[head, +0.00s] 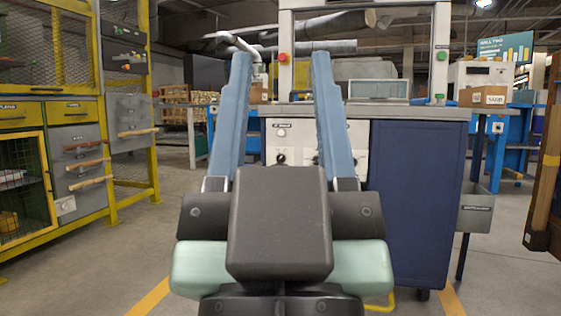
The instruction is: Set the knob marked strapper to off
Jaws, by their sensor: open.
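A black knob (281,158) sits on a pale control panel (301,136) on the front of a workbench, seen between my fingers. A dark label (281,124) is above it, too small to read, so I cannot tell whether this knob is the one marked strapper. A small round fitting (281,133) sits between label and knob. My gripper (281,58) is open and empty, its two blue fingers pointing forward and up. The right finger hides part of the panel. The knob's pointer setting is too small to tell.
The workbench (432,113) carries a white frame with red (283,57) and green buttons. A dark blue cabinet (413,200) is under it, with a grey bin (475,211) at right. Yellow-framed cabinets (75,112) stand at left. The floor (150,235) between is clear.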

